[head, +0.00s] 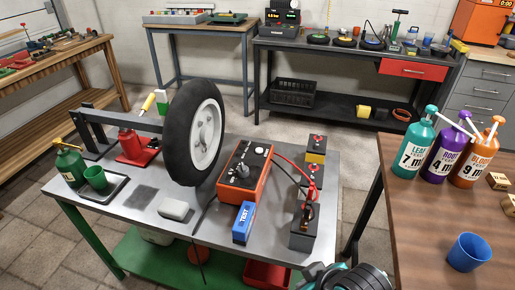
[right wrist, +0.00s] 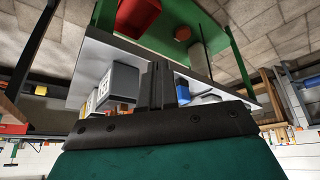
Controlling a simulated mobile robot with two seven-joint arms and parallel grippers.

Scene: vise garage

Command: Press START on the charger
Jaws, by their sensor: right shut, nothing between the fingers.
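The charger (head: 232,187) is an orange box with a dark top panel, standing on the grey metal table. A knob and small controls show on its top; I cannot read which is START. Red and black cables run from it to the dark batteries (head: 303,237) at its right. My right arm's end shows at the bottom edge of the head view, in front of the table and away from the charger. In the right wrist view my right gripper (right wrist: 159,84) is shut and empty. My left gripper is not in view.
A blue TEST box (head: 243,223) stands in front of the charger. A wheel (head: 178,130) on a stand rises at its left. A white block (head: 175,210) lies nearby. A wooden table (head: 420,235) with pump bottles and a blue cup (head: 469,252) is at the right.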

